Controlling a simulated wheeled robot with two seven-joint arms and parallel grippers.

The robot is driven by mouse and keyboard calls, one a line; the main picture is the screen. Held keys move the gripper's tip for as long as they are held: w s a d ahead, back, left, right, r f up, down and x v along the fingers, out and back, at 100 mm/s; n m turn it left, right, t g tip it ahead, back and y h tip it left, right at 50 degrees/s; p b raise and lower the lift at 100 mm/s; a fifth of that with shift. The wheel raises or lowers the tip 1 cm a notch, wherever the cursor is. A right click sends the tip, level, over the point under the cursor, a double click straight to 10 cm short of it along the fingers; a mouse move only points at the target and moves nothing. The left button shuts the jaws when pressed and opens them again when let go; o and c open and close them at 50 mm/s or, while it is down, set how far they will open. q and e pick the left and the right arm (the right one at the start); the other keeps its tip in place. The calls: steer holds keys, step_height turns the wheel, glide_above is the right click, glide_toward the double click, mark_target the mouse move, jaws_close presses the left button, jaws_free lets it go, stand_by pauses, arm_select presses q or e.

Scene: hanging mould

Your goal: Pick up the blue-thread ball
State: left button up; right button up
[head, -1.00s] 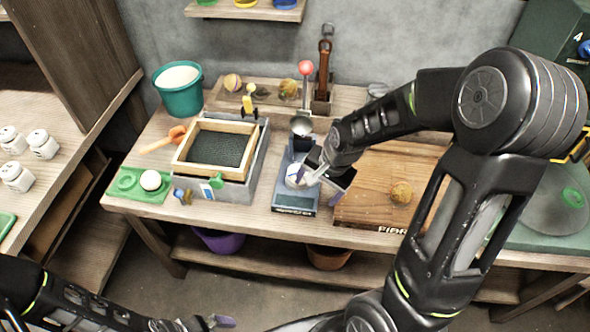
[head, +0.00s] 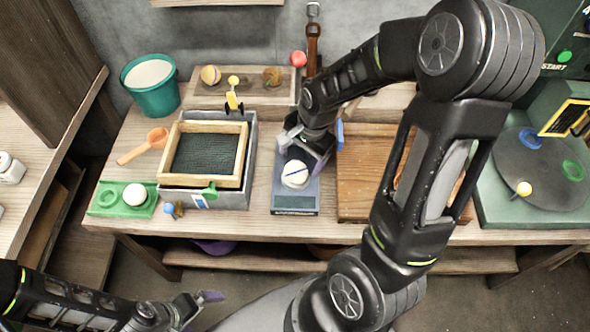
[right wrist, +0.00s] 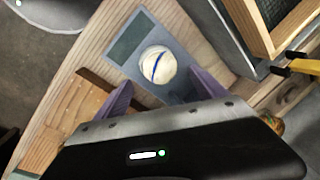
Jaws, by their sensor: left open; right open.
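The blue-thread ball (head: 295,174) is cream-white with a dark blue line around it. It rests on the grey-blue scale (head: 296,203). It also shows in the right wrist view (right wrist: 157,65), on the plate near the scale's dark display. My right gripper (head: 310,150) is open and just behind the ball in the head view, partly hidden by its own wrist. In the right wrist view its two purple fingers (right wrist: 164,92) are spread, with the ball beyond and between their tips. My left gripper (head: 206,300) is open and empty at the bottom, away from the table.
A wood-framed sieve tray (head: 180,182) stands left of the scale. A green holder (head: 107,209) with a white ball (head: 134,194) is further left. A wooden board (head: 360,180) lies right of the scale. A rack behind holds two balls (head: 211,75) (head: 272,76).

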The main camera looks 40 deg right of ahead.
mark_target(297, 167)
steer(key=shift+w+f, duration=0.1)
steer(key=shift+f, duration=0.45)
steer(key=shift+w+a+f+p, duration=0.1)
steer(key=shift+w+f+p, duration=0.05)
steer(key=shift+f, duration=0.7)
steer(key=shift+w+a+f+p, duration=0.1)
steer(key=shift+w+f, duration=0.1)
steer(key=shift+f, duration=0.65)
steer(key=shift+w+a+f+p, duration=0.1)
steer(key=shift+w+f+p, duration=0.05)
steer(key=shift+f, duration=0.7)
steer(key=c, duration=1.5)
